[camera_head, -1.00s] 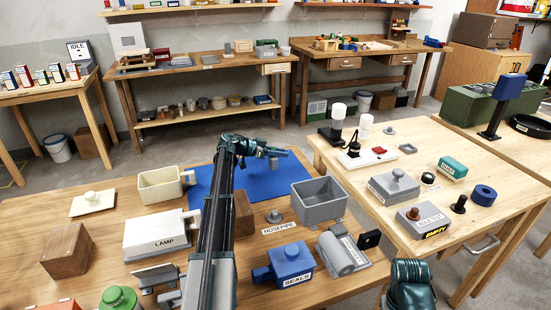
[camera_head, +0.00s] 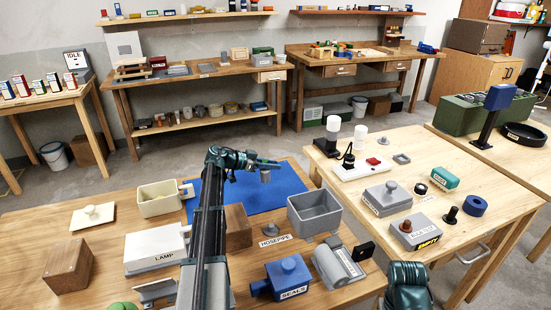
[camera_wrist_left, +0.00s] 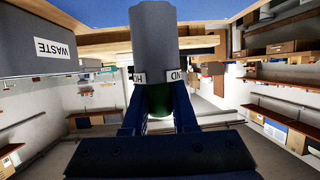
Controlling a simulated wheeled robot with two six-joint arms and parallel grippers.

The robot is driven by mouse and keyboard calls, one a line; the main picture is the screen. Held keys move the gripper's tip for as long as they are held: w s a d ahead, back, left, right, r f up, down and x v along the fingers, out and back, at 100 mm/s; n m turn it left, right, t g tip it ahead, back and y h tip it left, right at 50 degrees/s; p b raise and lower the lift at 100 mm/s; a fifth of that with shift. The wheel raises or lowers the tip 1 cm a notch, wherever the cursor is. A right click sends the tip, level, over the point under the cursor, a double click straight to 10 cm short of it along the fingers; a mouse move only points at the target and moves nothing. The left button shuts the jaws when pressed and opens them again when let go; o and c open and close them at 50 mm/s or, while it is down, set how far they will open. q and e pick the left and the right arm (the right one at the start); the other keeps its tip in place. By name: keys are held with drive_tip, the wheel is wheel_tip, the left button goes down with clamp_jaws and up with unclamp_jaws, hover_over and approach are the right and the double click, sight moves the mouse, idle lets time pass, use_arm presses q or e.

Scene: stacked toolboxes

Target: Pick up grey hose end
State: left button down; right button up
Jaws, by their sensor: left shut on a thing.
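My left gripper (camera_head: 262,164) is over the blue mat (camera_head: 285,185), reached from the left in the head view. It is shut on the grey hose end (camera_head: 265,175), a small grey cylinder. In the left wrist view the grey hose end (camera_wrist_left: 153,45) stands between the jaws (camera_wrist_left: 158,95). A pale label wraps it, partly covered by the fingers, and a dark green part shows behind. In the head view the hose end hangs just below the gripper, apparently above the mat. My right gripper is out of view; only a dark teal part of my right arm shows at bottom right.
A grey open bin (camera_head: 318,212) stands right of the mat. A brown block (camera_head: 238,228) and a grey round knob piece (camera_head: 270,229) by the HOSEPIPE label are nearer. A cream tray (camera_head: 158,203) is at left. The blue SEALS box (camera_head: 288,270) is in front.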

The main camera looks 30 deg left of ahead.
use_arm(q)
drive_tip(key=s+d+r, duration=0.1)
drive_tip(key=s+d, duration=0.1)
drive_tip(key=s, duration=0.7)
drive_tip(key=shift+s+d+p, duration=0.2)
drive_tip(key=shift+p, duration=0.15)
